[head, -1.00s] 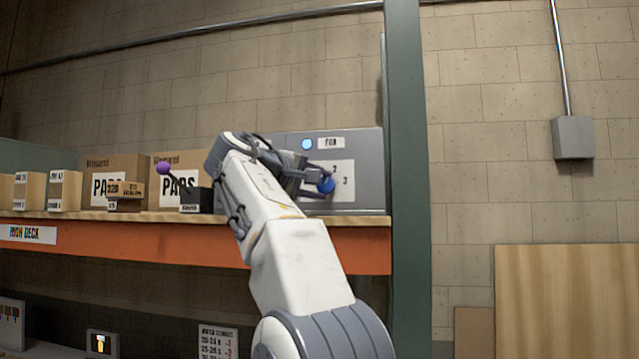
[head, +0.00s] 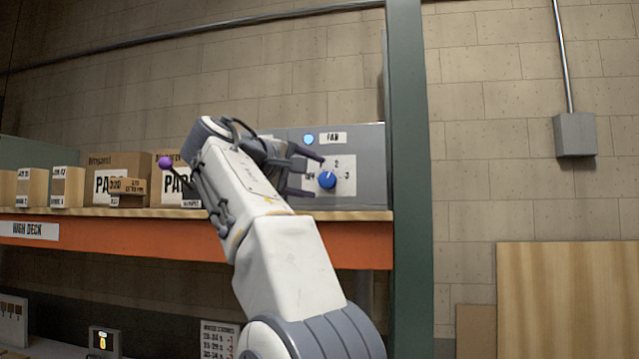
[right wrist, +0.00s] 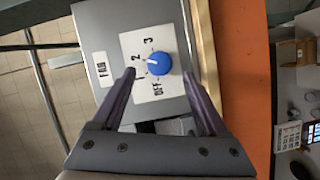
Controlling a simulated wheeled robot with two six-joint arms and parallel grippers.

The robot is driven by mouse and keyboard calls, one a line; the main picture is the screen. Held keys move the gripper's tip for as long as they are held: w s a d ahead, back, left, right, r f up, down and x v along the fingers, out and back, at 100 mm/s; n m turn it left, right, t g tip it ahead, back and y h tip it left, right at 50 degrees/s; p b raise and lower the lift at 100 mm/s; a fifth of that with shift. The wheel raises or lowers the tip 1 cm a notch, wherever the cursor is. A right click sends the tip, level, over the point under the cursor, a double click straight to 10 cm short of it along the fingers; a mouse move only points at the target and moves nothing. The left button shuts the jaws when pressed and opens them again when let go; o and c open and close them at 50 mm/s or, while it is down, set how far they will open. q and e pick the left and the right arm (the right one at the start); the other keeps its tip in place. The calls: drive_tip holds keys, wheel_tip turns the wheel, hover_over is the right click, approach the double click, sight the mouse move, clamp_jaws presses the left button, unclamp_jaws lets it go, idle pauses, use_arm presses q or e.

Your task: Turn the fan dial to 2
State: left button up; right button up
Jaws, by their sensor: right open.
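The fan panel (head: 365,145) is a grey box with a FAN label and a white dial plate. Its blue dial (head: 327,180) also shows in the right wrist view (right wrist: 159,63). The dial's white mark points towards the 2 in the right wrist view, with OFF, 1 and 3 around it. My right gripper (head: 316,177) is open and empty, just in front of the dial. In the right wrist view its fingertips (right wrist: 158,74) are to either side of the dial, apart from it. My left gripper is out of view.
The panel stands on a wooden shelf with an orange beam (head: 345,243), beside a green post (head: 408,180). Cardboard boxes (head: 120,167) and a purple-knobbed lever (head: 165,162) are to the left. A light blue round light (head: 308,139) is on the panel.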

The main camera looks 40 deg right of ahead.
drive_tip(key=v, duration=0.6)
drive_tip(key=shift+a, duration=0.3)
drive_tip(key=w+a+f+n+t+y+b, duration=0.25)
drive_tip(key=a+f, duration=0.35)
drive_tip(key=f, duration=0.4)
drive_tip(key=w+a+f+n+t+y+b, duration=0.15)
drive_tip(key=w+a+f+n+y, duration=0.3)
drive_tip(key=f, duration=0.45)
drive_tip(key=s+a+f+n+g+y+b, duration=0.1)
drive_tip(key=s+a+f+y+b, duration=0.1)
drive_tip(key=a+f, duration=0.45)
drive_tip(key=s+a+f+n+g+y+b, duration=0.1)
drive_tip(key=s+a+f+y+b, duration=0.15)
drive_tip(key=f, duration=0.75)
drive_tip(key=s+a+f+m+g+y+b, duration=0.1)
drive_tip(key=s+a+f+g+y+b, duration=0.1)
drive_tip(key=s+f, duration=1.1)
drive_tip(key=s+a+f+m+g+y+b, duration=0.1)
drive_tip(key=s+a+f+g+y+b, duration=0.2)
drive_tip(key=s+f, duration=1.1)
wheel_tip(320, 180, down, 7)
drive_tip(key=a+g, duration=0.2)
drive_tip(key=a, duration=0.1)
drive_tip(key=shift+s+r+g+b, duration=0.2)
drive_tip(key=shift+s+g+b, duration=0.1)
drive_tip(key=shift+y, duration=0.25)
